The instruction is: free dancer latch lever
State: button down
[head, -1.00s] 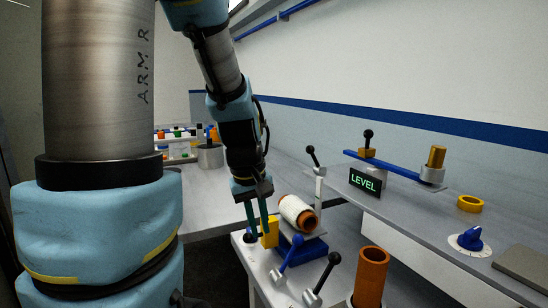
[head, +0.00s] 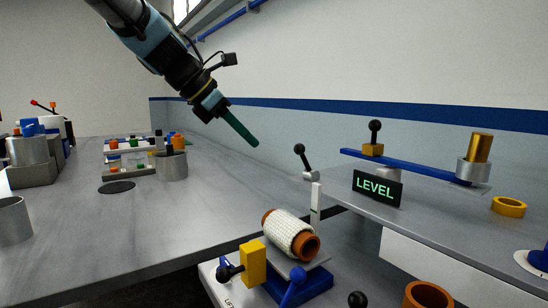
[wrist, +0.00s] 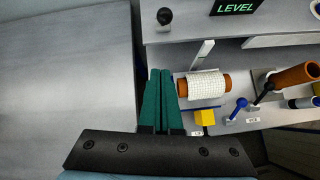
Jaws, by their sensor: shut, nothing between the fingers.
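My gripper (head: 256,143) is shut and empty, its green fingers together, raised above the bench in the head view. In the wrist view the gripper (wrist: 161,72) points toward the upper bench, left of the spool. No lever carries a readable dancer latch label, so I cannot tell which it is. A black-knobbed lever (head: 305,162) leans at the left end of the upper shelf, beyond a white post; a black-knobbed lever also shows ahead of the fingers in the wrist view (wrist: 164,17). A blue beam (head: 410,165) carries a yellow block with an upright black knob (head: 375,126).
A white-wound spool (head: 290,235) sits on a blue stand beside a yellow block (head: 252,264). A blue lever (head: 294,286) and an orange tube (head: 428,295) stand nearby. The LEVEL sign (head: 377,188) faces forward. The grey bench (head: 130,230) is mostly clear.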

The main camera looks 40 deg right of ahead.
jog(key=p, duration=0.2)
send_near(305, 160)
jog(key=a+f+x, duration=0.1)
jog(key=x, duration=0.5)
jog(key=shift+w+f, duration=0.25)
jog(key=shift+w, duration=0.3)
jog(key=shift+d+r+p, duration=0.15)
jog(key=shift+d+p, duration=0.1)
jog(key=shift+p, duration=0.1)
